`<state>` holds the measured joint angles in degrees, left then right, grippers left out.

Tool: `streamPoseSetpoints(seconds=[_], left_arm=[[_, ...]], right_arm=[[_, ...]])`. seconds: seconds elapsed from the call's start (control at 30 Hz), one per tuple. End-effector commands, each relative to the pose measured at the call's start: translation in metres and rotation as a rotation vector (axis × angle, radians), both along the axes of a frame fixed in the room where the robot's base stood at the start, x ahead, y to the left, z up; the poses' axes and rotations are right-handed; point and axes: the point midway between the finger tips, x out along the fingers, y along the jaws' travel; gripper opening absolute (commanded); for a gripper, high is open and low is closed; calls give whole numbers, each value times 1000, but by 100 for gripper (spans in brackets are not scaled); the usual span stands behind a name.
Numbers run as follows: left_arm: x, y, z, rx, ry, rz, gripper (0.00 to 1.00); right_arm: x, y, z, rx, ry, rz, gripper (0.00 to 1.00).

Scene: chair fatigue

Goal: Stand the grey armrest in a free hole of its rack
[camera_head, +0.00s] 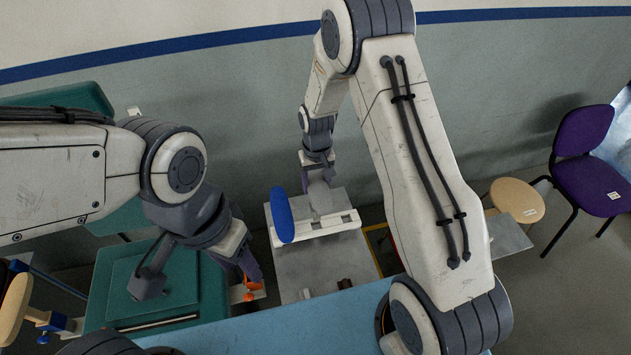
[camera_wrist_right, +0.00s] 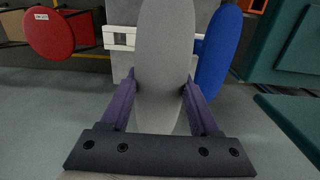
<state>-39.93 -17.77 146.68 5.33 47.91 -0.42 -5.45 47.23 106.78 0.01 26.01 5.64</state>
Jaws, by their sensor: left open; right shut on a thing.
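The grey armrest (camera_head: 321,198) is a flat, long oval. My right gripper (camera_head: 318,177) is shut on it, with purple fingers on both sides in the right wrist view (camera_wrist_right: 160,84). The white rack (camera_head: 336,226) is a low bar on a grey table. In the head view the armrest's lower part overlaps the rack's back edge; I cannot tell whether it is in a hole. The blue armrest (camera_head: 282,215) stands upright at the rack's left end, beside the grey one, and shows in the wrist view (camera_wrist_right: 218,48). My left gripper (camera_head: 250,264) is open, left of the table.
A small orange item (camera_head: 250,286) lies below my left gripper. A purple chair (camera_head: 588,165) and a round wooden stool (camera_head: 517,200) stand at the right. The table (camera_head: 325,268) is mostly clear in front of the rack.

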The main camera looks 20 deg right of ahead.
Motion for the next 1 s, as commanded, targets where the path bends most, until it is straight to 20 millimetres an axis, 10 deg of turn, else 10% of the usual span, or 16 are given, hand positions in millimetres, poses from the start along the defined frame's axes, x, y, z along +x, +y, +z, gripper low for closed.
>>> streamPoseSetpoints(seconds=[0.3, 1.0], left_arm=[[0, 0, -23, 0, 0, 3, 50], [0, 0, -25, 0, 0, 4, 50]], right_arm=[[1, 0, -31, 0, -2, 0, 13], [0, 0, -33, 0, -2, 0, 13]])
